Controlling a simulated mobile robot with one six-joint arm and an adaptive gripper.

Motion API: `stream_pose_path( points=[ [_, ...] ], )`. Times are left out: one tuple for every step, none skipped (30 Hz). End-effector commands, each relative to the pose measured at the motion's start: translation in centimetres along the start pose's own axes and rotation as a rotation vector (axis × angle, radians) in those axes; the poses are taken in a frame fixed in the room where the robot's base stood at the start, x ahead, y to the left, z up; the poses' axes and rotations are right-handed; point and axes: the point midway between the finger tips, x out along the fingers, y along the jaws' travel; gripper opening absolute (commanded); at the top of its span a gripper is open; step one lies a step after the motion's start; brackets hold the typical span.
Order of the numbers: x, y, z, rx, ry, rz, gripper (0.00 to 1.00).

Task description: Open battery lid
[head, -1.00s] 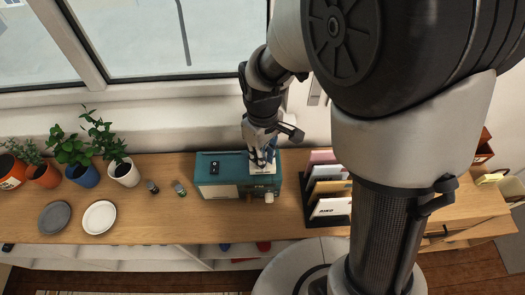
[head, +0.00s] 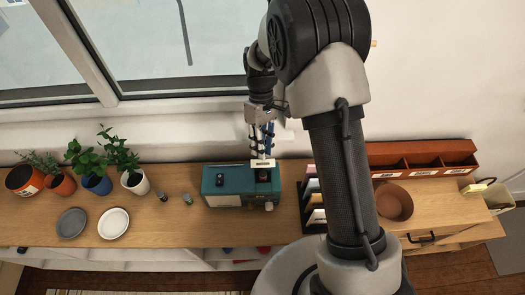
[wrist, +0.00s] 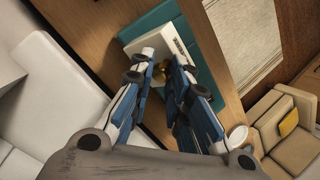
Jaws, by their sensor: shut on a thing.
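In the wrist view the white lid (wrist: 158,40) lies across the tips of my gripper (wrist: 162,72), with the teal device (wrist: 150,22) beyond. The fingers hide part of the lid. Two small batteries (head: 162,196) (head: 187,198) stand on the counter to the left.
A dark file rack (head: 313,205) stands close to the device's right. Two plates (head: 114,222) and several potted plants (head: 96,184) are at the left. A reddish-brown organizer (head: 422,158) and a brown bowl (head: 393,202) are at the right. The window is behind.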

Motion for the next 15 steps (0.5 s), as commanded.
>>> stream_pose_path(
  points=[
    [0.3, 0.8, -0.6, 0.001, 0.01, 0.011, 0.0],
    [0.3, 0.9, -0.7, 0.001, 0.009, 0.011, 0.0],
    [0.3, 1.2, -0.9, 0.001, 0.009, 0.011, 0.0],
    [0.3, 1.3, -1.1, 0.001, 0.01, 0.012, 0.0],
    [0.3, 1.5, -1.2, 0.001, 0.009, 0.012, 0.0],
    [0.4, 1.6, -1.3, 0.001, 0.008, 0.011, 0.0],
    [0.4, 1.8, -1.4, 0.001, 0.008, 0.011, 0.0],
    [0.4, 1.9, -1.6, 0.001, 0.007, 0.011, 0.0],
    [0.5, 2.0, -1.7, 0.001, 0.007, 0.011, 0.0],
    [0.5, 2.1, -1.8, 0.001, 0.007, 0.012, 0.0],
    [0.5, 2.2, -1.8, 0.001, 0.007, 0.012, 0.0],
    [0.6, 2.4, -1.9, 0.001, 0.006, 0.012, 0.0],
    [0.6, 2.4, -2.0, 0.001, 0.005, 0.012, 0.0],
    [0.7, 2.5, -2.0, 0.001, 0.005, 0.012, 0.0],
    [0.8, 2.6, -2.1, 0.0, 0.004, 0.011, 0.0]
  ],
)
